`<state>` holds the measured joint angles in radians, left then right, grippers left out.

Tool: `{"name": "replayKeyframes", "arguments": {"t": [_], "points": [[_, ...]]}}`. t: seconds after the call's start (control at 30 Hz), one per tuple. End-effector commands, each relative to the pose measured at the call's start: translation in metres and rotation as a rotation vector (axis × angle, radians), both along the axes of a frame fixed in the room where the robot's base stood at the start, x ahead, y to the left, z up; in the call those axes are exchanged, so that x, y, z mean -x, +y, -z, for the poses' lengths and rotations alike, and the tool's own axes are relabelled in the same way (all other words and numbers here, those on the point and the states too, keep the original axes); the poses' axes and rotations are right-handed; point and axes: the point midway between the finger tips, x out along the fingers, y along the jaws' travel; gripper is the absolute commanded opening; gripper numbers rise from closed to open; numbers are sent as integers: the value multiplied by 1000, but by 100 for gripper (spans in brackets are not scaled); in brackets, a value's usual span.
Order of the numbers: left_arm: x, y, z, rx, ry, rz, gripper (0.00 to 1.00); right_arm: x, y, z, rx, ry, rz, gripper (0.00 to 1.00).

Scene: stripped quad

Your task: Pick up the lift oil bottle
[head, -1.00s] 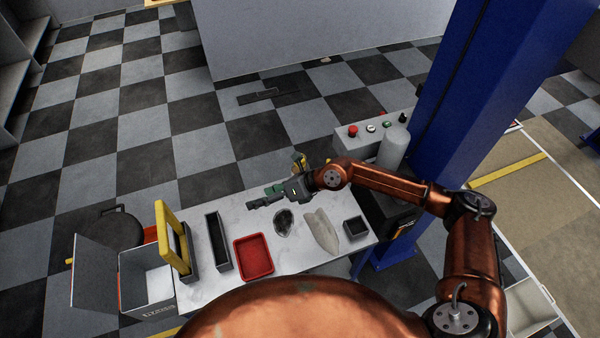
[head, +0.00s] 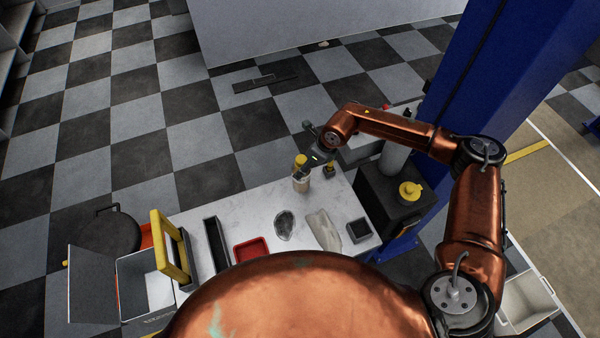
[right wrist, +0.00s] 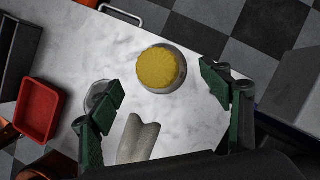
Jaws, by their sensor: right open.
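A bottle with a yellow cap and a pale body (head: 300,184) stands upright at the far edge of the white table. I take it for the lift oil bottle, though no label is readable. In the right wrist view its round yellow cap (right wrist: 161,68) is seen from above, a little beyond the space between my fingertips. My right gripper (head: 316,160) is beside the bottle's top in the head view. In the right wrist view the right gripper (right wrist: 160,92) is open and empty, its green-padded fingers apart. My left gripper is not in view.
The white table (head: 262,200) also holds a red tray (head: 251,249), a dark narrow bin (head: 216,243), a crumpled pale cloth (head: 323,229), a dark dish (head: 284,225) and a small black box (head: 358,230). A blue post (head: 480,90) rises at the right.

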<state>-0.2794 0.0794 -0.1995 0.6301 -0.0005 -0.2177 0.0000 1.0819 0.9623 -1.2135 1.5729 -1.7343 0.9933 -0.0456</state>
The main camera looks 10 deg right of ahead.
Motion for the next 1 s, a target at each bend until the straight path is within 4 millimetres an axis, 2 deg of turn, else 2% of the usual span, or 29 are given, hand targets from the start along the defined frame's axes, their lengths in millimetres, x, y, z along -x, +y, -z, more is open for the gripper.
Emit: {"name": "replayKeyframes", "arguments": {"t": [0.03,0.1,0.23,0.37,0.6,0.67,0.77,1.0], "points": [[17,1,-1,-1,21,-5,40,0,-1,4,0,2,4,71],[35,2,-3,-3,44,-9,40,-2,0,9,-1,1,7,71],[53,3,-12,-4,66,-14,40,-6,5,26,0,3,11,71],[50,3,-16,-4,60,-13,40,-12,10,42,-2,1,10,71],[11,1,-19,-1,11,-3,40,-14,14,52,-2,-1,7,71],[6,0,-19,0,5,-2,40,-14,15,52,-2,0,6,71],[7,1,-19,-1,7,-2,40,-14,15,52,-2,-1,5,68],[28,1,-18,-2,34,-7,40,-14,15,52,-2,-1,5,51]]}}
